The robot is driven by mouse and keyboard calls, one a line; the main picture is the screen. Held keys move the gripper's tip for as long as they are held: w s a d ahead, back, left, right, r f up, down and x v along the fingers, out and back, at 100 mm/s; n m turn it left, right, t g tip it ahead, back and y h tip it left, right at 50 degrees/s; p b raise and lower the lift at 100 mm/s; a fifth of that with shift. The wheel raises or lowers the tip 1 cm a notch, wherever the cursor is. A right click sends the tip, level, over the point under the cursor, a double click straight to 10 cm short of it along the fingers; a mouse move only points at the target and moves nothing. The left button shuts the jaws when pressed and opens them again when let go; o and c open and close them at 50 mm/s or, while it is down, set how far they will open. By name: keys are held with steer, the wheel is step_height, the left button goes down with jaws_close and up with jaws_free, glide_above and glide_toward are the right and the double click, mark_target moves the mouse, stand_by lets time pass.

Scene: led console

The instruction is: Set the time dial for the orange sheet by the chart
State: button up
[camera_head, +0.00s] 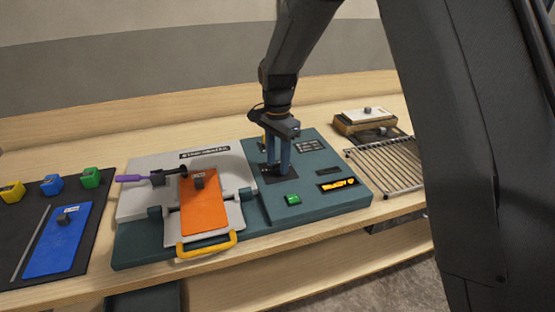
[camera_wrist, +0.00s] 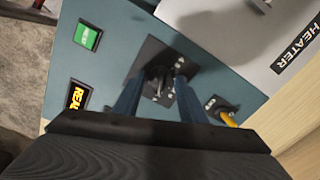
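The orange sheet (camera_head: 204,207) lies on the pale plate of the console's left part, with a small dark knob-like piece on its upper end. The dark dial (camera_wrist: 160,76) sits on a black square plate on the teal console (camera_head: 330,205). My gripper (camera_head: 277,172) points down over this plate. In the wrist view its two blue fingers (camera_wrist: 160,88) stand on either side of the dial. I cannot tell whether they touch it. The dial's marks are not readable. A small dark panel with pale lines (camera_head: 311,147), possibly the chart, is behind; its text is too small to read.
A green button (camera_head: 292,199) and a lit amber display (camera_head: 338,184) are near the dial. A yellow lever (camera_wrist: 228,118) stands beside it. A yellow handle (camera_head: 207,244) and a purple-handled lever (camera_head: 135,178) flank the orange sheet. A wire rack (camera_head: 385,166) lies to the right.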

steer(key=c, duration=0.7)
steer(key=n, duration=0.7)
steer(key=shift+n, duration=0.3)
steer(key=n, duration=0.5)
steer(key=shift+w, duration=0.1)
steer(key=shift+r+n, duration=0.1)
steer(key=shift+n, duration=2.4)
